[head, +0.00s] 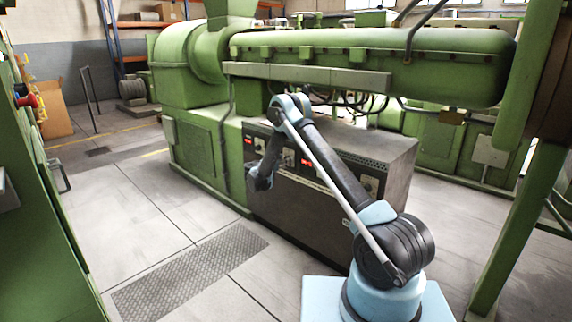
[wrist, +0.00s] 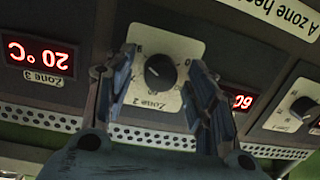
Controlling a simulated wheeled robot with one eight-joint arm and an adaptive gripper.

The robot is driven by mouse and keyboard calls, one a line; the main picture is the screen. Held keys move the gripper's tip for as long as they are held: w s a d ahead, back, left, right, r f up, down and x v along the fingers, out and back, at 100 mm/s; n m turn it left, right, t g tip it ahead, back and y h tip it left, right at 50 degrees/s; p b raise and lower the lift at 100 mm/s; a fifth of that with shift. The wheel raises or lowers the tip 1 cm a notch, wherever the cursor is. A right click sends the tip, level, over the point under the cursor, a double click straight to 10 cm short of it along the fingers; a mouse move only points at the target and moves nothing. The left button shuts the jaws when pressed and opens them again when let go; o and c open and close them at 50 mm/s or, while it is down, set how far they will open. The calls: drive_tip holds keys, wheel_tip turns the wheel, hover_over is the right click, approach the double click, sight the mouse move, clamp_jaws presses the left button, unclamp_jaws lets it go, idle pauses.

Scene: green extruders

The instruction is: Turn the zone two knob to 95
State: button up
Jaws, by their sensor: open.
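The zone 2 knob (wrist: 160,72) is a round black dial on a pale plate labelled "Zone 2", upside down in the wrist view. My gripper (wrist: 163,62) is open, with one blue finger on each side of the knob. I see gaps between the fingers and the knob; the distance in depth is hard to judge. A red display (wrist: 239,100) right of the plate is partly hidden by the right finger; "60" shows. In the head view my gripper (head: 260,182) is at the front of the dark control cabinet (head: 380,150), and the knob cannot be made out.
In the wrist view, a zone 3 display (wrist: 40,55) reads 20 °C at left, and another knob (wrist: 302,107) is at right. The green extruder (head: 360,50) extends above the cabinet. A green machine (head: 50,220) stands at left. Floor is clear between them.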

drive_tip(key=f+v, duration=0.1)
drive_tip(key=v, duration=1.1)
drive_tip(key=shift+r, duration=0.45)
